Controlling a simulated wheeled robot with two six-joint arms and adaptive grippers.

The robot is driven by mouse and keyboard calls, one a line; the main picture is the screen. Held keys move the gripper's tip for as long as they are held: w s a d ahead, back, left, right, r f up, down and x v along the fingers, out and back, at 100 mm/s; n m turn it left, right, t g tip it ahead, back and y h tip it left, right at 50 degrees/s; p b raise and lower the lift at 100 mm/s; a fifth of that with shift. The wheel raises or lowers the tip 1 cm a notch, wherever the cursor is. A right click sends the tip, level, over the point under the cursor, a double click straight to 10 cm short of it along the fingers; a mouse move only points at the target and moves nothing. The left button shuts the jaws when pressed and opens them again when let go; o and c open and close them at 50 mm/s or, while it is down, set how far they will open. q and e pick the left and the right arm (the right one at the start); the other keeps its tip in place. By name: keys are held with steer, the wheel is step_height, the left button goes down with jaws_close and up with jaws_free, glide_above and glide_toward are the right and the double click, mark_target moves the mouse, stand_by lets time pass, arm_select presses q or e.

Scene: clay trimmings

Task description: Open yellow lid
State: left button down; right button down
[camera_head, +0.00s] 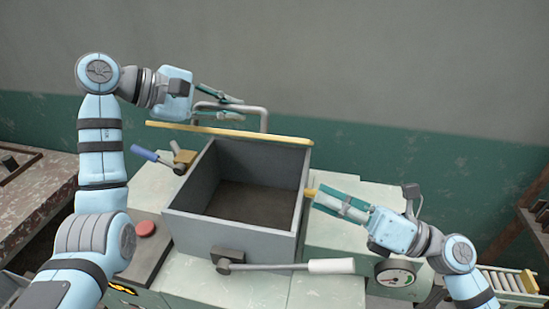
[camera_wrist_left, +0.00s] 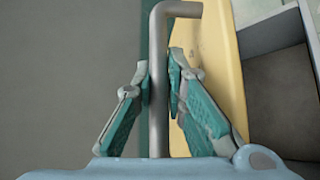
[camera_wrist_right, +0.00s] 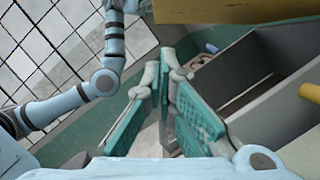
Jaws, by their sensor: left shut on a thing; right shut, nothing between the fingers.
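The yellow lid (camera_head: 235,131) stands raised at the back of the grey box (camera_head: 303,215), seen nearly edge-on in the head view. Its yellow face (camera_wrist_left: 226,70) shows in the left wrist view. A grey bar handle (camera_head: 265,122) sticks out from the lid's far side. My left gripper (camera_head: 241,108) is shut on this handle (camera_wrist_left: 158,80), with the bar between its fingers. The box is open and its dark inside looks empty. My right gripper (camera_head: 320,199) is shut and empty beside the box's right wall. The lid also spans the top of the right wrist view (camera_wrist_right: 235,10).
A lever with a white grip (camera_head: 332,266) sticks out at the box's front. A blue-handled lever (camera_head: 145,154) stands at its left, with a red button (camera_head: 145,229) nearer. A small yellow piece (camera_head: 310,193) sits at the right wall, close to my right fingertips. A gauge (camera_head: 395,275) is at front right.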

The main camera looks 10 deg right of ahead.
steer(key=w+a+r, duration=0.5)
steer(key=a, duration=0.4)
steer(key=shift+w+r+n+g, duration=0.15)
steer(key=shift+w+n+g, duration=0.15)
steer(key=shift+g, duration=0.1)
